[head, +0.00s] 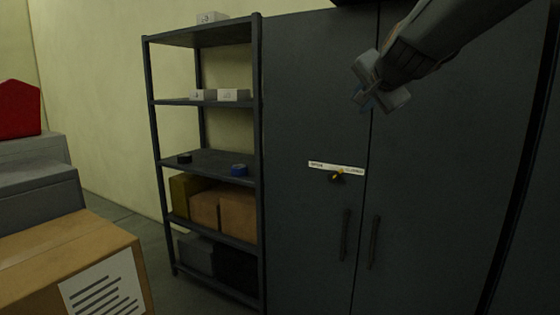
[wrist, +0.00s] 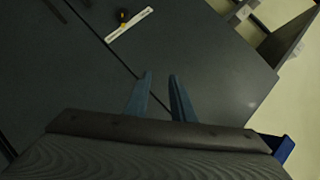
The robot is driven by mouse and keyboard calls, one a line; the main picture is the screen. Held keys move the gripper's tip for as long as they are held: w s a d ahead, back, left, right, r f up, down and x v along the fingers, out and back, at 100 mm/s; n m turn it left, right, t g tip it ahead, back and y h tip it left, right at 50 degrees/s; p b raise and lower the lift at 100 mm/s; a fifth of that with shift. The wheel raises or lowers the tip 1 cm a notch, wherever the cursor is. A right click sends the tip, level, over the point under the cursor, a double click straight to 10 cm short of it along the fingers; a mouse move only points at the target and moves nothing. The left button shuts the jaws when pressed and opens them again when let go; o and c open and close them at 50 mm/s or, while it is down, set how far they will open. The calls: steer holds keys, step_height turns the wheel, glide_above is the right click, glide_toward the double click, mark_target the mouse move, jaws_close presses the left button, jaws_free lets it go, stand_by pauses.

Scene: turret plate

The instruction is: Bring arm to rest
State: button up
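My gripper (head: 368,101) is at the upper right of the head view, raised in front of the dark double-door cabinet (head: 310,110). In the wrist view its two blue fingers (wrist: 160,92) stand apart with nothing between them. The cabinet doors (wrist: 70,75) fill most of the wrist view. A white label strip (head: 336,169) and a dark knob with a yellow mark (head: 336,176) are on the doors. The knob also shows at the top of the wrist view (wrist: 123,16), apart from my gripper.
A metal shelf rack (head: 258,150) left of the cabinet holds small white boxes (head: 234,95), a blue roll (head: 239,170), a black roll (head: 184,159) and brown boxes (head: 238,213). A cardboard box (head: 60,260) is at front left. A red object (head: 18,108) sits behind it.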

steer(key=s+a+f+n+g+b, duration=0.1)
steer(key=s+f+n+g, duration=0.15)
steer(key=f, duration=0.65)
steer(key=s+a+f+n+g, duration=0.1)
steer(key=s+f+g, duration=0.15)
steer(key=f, duration=0.65)
steer(key=s+f+n+g+b, duration=0.2)
steer(key=s+f+n+g, duration=0.5)
steer(key=s+f, duration=1.6)
step_height(320, 180, down, 4)
steer(key=shift+s+d+r, duration=0.15)
steer(key=shift+s+d, duration=0.15)
steer(key=shift+s, duration=0.05)
steer(key=shift+n, duration=0.25)
